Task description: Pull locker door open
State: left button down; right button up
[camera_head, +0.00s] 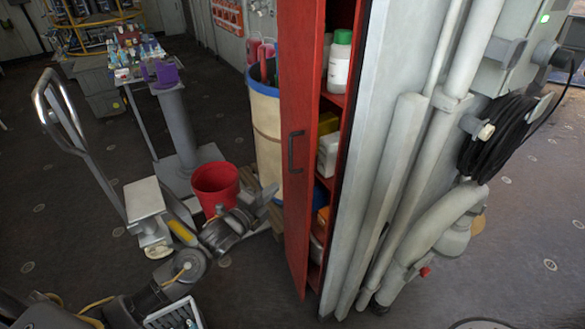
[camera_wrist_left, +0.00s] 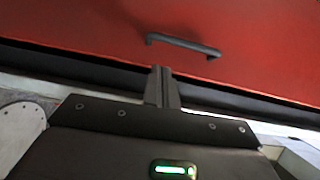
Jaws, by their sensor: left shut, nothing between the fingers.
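The red locker door (camera_head: 303,129) stands part open, with red shelves and bottles showing behind its edge. A dark bar handle (camera_head: 292,152) is on its outer face. In the left wrist view the door (camera_wrist_left: 90,32) fills the top, with the handle (camera_wrist_left: 184,46) across it. My left gripper (camera_head: 272,192) is left of the door, a little lower than the handle. Its fingers (camera_wrist_left: 162,72) are together and empty, and the handle shows beyond their tips, not between them. I cannot tell whether the fingertips touch the door. My right gripper is not in view.
A white bottle with green cap (camera_head: 340,62) stands inside the locker (camera_head: 359,170). A red bucket (camera_head: 215,186) and a cream drum (camera_head: 266,125) are behind my left arm. Pipes and a coiled black hose (camera_head: 497,135) flank the locker at right.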

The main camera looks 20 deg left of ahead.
pick_arm(q)
jog(key=r, duration=0.1)
jog(key=p, duration=0.3)
send_near(303, 161)
jog(key=w, duration=0.3)
jog(key=shift+w+d, duration=0.6)
jog(key=shift+w, duration=0.3)
jog(key=shift+f, duration=0.1)
